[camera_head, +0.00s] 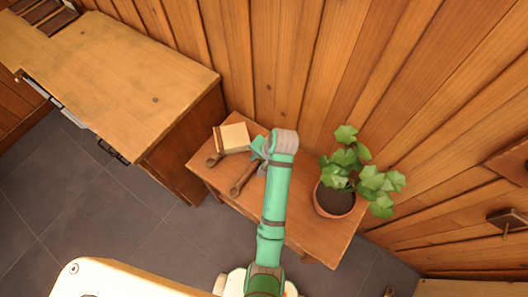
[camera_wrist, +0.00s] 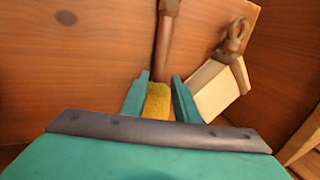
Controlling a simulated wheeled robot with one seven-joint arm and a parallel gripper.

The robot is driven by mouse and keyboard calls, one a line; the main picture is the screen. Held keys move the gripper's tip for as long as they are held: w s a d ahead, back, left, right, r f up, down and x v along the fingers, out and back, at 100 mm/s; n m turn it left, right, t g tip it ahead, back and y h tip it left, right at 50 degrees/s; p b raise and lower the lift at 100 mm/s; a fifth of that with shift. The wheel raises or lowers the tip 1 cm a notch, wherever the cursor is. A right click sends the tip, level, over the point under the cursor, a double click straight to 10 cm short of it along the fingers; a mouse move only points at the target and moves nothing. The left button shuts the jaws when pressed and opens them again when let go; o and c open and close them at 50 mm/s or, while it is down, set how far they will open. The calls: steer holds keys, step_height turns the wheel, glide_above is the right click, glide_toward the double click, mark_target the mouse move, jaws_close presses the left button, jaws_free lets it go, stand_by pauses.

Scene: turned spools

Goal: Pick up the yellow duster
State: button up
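The yellow duster has a yellow head (camera_wrist: 158,102) and a long brown handle (camera_wrist: 166,45), both clear in the wrist view. In the head view its handle (camera_head: 243,181) is over the small table, and the head is hidden by my gripper. My gripper (camera_wrist: 160,90) has its two teal fingers on either side of the yellow head, close to it. I cannot tell whether they press on it or only stand around it. In the head view my gripper (camera_head: 258,148) is low over the table.
On the small table (camera_head: 292,228), a cream block with a brown handle (camera_head: 234,137) lies close beside the duster; it also shows right of my fingers in the wrist view (camera_wrist: 214,88). A potted plant (camera_head: 336,200) stands at the right. A desk (camera_head: 130,85) is left, a plank wall behind.

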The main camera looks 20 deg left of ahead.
mark_target(256, 164)
steer(key=x, duration=0.4)
steer(key=shift+s+f, duration=0.1)
steer(key=shift+s, duration=0.05)
jaws_close()
